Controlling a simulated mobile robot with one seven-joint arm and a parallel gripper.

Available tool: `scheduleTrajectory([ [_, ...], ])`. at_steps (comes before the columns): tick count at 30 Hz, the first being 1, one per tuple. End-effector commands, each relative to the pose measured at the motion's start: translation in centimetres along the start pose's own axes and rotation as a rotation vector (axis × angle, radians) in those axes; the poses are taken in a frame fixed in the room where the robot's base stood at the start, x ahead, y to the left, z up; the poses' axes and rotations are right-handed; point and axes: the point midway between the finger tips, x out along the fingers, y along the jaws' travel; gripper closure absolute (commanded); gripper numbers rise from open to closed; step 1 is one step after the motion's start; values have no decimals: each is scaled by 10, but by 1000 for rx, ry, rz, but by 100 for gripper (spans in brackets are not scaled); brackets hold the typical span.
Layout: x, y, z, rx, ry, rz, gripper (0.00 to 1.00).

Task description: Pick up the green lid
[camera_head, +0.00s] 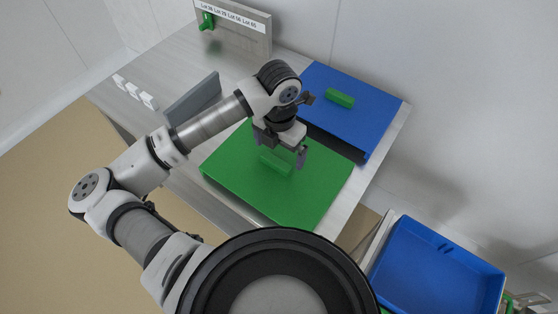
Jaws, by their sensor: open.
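The green lid (240,184) is a flat green panel near the counter's front, with a green block-shaped handle (276,163) raised on its middle. My gripper (281,153) is above the lid by this handle, with its fingers apart. The near finger hangs just right of the handle, and the other is partly hidden by the wrist. I cannot tell whether the fingers touch the handle. The gripper looks empty. My arm hides part of the lid's back left edge.
A blue panel (360,114) with a green handle (340,98) lies behind the lid. A grey upright plate (192,99) stands left. A labelled board (235,32) with a green knob stands at the back. A blue bin (437,270) is at lower right. The counter's left part is mostly clear.

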Motion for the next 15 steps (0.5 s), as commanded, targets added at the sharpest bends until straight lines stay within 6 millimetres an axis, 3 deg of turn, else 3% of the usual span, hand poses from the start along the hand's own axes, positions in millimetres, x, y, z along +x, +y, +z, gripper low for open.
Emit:
scheduleTrajectory([
  [6, 22, 0, 0, 0, -1, -2, 0],
  [13, 23, 0, 0, 0, -1, 0, 0],
  [15, 23, 0, 0, 0, 0, 0, 9],
])
